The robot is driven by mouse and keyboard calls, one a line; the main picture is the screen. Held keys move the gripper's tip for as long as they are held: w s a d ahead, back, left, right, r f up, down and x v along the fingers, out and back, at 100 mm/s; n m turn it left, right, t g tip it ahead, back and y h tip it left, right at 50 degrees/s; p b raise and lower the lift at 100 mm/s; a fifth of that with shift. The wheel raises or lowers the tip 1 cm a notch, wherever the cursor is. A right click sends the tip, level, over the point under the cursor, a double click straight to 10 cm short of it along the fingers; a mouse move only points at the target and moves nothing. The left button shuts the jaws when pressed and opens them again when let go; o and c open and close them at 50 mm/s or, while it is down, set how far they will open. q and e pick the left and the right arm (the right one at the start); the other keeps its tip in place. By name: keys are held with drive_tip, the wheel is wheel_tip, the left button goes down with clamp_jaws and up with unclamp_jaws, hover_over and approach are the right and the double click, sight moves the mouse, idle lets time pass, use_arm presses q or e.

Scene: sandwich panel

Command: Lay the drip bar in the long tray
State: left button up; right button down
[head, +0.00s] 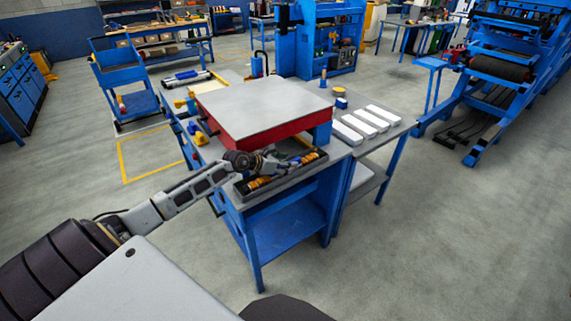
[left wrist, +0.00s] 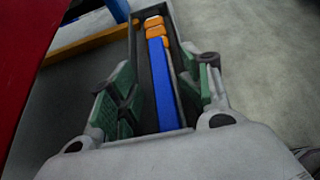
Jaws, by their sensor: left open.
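The long tray (head: 283,180) is dark and narrow and lies along the front edge of the table. Its wall also shows in the left wrist view (left wrist: 132,55). A long blue bar (left wrist: 162,85) with orange pieces at its far end lies inside the tray; I take it for the drip bar. In the head view, orange pieces (head: 258,183) show at both ends of the tray. My left gripper (head: 274,166) is open over the middle of the tray. In the left wrist view its green-padded fingers (left wrist: 162,88) stand either side of the blue bar; contact cannot be told.
A grey-topped red slab (head: 262,102) stands on the table (head: 340,147) just behind the tray, close to my left gripper. An orange strip (left wrist: 92,45) lies beside the tray. Several white blocks (head: 363,123) lie at the right. The floor in front is clear.

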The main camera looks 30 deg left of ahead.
use_arm(q)
drive_tip(key=shift+s+d, duration=0.1)
drive_tip(key=shift+s, duration=0.05)
drive_tip(key=shift+s+a+r, duration=0.2)
drive_tip(key=shift+s+a, duration=0.1)
drive_tip(key=shift+s, duration=0.2)
drive_tip(key=shift+v, duration=5.25)
drive_tip(key=shift+r, duration=0.2)
